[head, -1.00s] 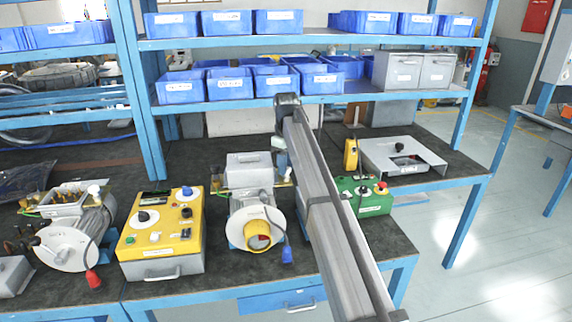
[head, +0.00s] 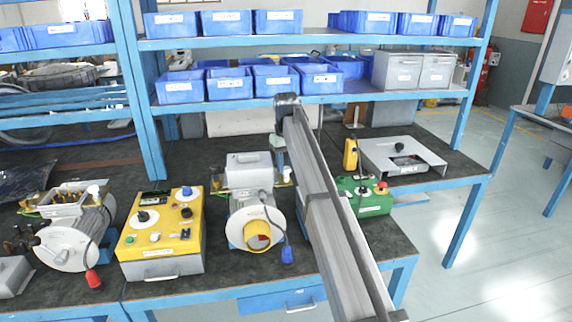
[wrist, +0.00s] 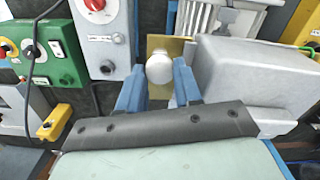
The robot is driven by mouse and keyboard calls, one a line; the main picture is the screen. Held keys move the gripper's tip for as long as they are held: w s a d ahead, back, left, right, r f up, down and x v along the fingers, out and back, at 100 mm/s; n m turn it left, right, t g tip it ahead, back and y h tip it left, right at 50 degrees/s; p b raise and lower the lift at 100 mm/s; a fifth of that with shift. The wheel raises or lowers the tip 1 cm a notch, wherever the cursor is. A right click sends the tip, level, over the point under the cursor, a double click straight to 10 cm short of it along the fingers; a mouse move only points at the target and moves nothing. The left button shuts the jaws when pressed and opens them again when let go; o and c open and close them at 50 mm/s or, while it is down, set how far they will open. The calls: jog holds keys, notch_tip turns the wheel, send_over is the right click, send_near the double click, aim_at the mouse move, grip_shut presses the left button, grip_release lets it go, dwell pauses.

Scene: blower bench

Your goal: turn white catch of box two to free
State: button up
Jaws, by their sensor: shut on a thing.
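In the wrist view, a round white catch (wrist: 159,68) sits in front of a brass-coloured plate. The two blue fingers of my gripper (wrist: 158,82) are shut on it, one on each side. A grey box (wrist: 240,75) is just to the right of the catch. In the head view, a closed grey box (head: 250,168) sits on top of the middle motor, with brass parts at its right side. My arm hides my gripper and the held catch there. Another white catch (head: 94,190) stands at the open terminal box (head: 65,203) of the left motor. Which way the held catch points cannot be told.
A yellow control box (head: 160,228) stands left of the middle motor (head: 255,222). A green box (head: 365,197) with a red button is to the right, partly behind my arm. Shelves with blue bins (head: 230,88) run behind.

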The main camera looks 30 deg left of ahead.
dwell(0.4)
jog(key=o, duration=1)
jog(key=shift+o, duration=0.2)
